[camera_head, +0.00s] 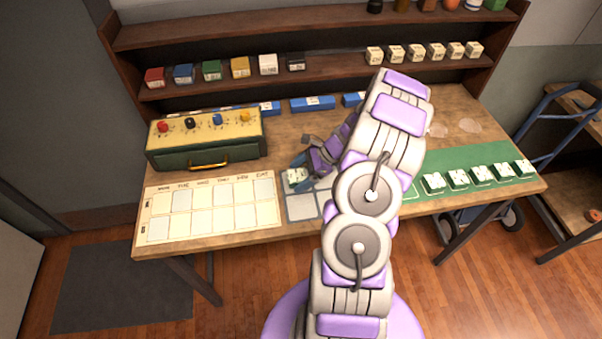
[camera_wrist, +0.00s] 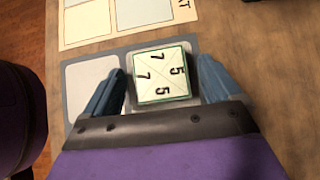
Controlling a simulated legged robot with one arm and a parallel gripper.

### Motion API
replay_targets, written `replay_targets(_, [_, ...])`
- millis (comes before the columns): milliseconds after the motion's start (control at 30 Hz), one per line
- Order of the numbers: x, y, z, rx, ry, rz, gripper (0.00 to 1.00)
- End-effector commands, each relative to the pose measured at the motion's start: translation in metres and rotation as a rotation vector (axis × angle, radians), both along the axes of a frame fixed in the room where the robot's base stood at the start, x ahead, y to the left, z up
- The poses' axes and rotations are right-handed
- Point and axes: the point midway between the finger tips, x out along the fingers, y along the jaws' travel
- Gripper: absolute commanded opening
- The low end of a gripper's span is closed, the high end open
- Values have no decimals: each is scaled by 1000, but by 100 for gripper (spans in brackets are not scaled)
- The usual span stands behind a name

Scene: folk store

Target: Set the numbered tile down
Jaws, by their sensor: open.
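The numbered tile (camera_wrist: 162,74) is a white square with a green edge, crossed by diagonal lines and marked with 7s and 5s. In the head view the tile (camera_head: 297,177) lies on the grey mat (camera_head: 301,208) at the table's middle. In the wrist view it sits on a light square of the grey mat (camera_wrist: 72,68). My gripper (camera_wrist: 162,88) is open, with one blue finger on each side of the tile and a visible gap at both. In the head view my gripper (camera_head: 303,170) is partly hidden by my arm.
A cream grid card (camera_head: 209,208) lies left of the mat. Behind it stands a green box with coloured knobs (camera_head: 206,138). Several white tiles (camera_head: 480,175) rest on a green strip at right. Shelves with small blocks (camera_head: 240,68) rise behind. My arm hides part of the table's middle.

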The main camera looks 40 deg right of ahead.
Motion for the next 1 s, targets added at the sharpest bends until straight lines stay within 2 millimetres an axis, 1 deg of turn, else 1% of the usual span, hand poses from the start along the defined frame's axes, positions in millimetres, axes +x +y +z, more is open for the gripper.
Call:
replay_targets(167, [-1,-2,1,2,0,0,91])
replay_targets(267, [-3,-7,6,4,-1,-1,91])
replay_targets(367, [-8,-16,17,4,-2,-1,91])
replay_targets(500, [-19,-35,38,0,-2,-4,91])
replay_targets(700, [-33,-56,65,-2,-2,-3,91])
replay_targets(900, [-42,-70,81,0,-1,-1,91])
replay_targets(1000, [-43,-70,86,-4,-3,10,91])
